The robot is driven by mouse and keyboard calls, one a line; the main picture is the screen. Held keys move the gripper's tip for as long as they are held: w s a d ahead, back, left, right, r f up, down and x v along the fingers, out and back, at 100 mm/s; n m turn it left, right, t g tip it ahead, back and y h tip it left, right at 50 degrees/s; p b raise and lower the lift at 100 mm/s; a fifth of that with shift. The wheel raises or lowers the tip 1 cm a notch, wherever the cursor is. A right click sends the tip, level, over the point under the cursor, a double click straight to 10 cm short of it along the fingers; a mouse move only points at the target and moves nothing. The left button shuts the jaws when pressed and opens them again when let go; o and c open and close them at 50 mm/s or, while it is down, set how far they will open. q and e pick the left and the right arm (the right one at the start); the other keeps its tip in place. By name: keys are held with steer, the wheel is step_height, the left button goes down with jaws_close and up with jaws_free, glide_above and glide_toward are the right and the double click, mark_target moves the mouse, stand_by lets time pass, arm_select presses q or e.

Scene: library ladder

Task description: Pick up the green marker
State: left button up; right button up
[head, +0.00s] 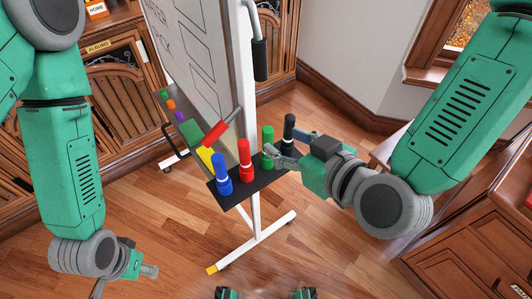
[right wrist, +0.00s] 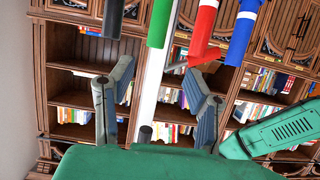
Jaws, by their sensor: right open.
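The green marker (head: 267,147) stands upright on the dark tray (head: 240,195) of the whiteboard stand, between a red marker (head: 245,160) and a black one (head: 289,128). My right gripper (head: 275,151) is at the green marker from the right, its fingers partly overlapping it in the head view. In the right wrist view the green marker (right wrist: 160,24) lies beyond the open, empty fingers, in line with the gap between them; contact cannot be told. My left gripper (head: 148,270) hangs low at the left, away from the tray; its finger opening is too small to tell.
A blue marker (head: 222,175) stands at the tray's left end. A red-handled item (head: 221,128) and a yellow-green block (head: 197,140) are behind. The whiteboard (head: 200,50) rises above; a black-gripped handle (head: 259,60) hangs from it.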

mark_target(271, 130)
steer(key=shift+p+x, duration=0.35)
steer(key=shift+x, duration=0.9)
steer(key=shift+w+f, duration=0.1)
steer(key=shift+w, duration=0.25)
steer(key=x, duration=0.4)
steer(key=shift+w+d+f, duration=0.25)
steer(key=shift+d, duration=0.1)
steer(key=shift+w+a, duration=0.15)
steer(key=shift+a, duration=0.4)
jaws_close()
steer(key=shift+d, duration=0.35)
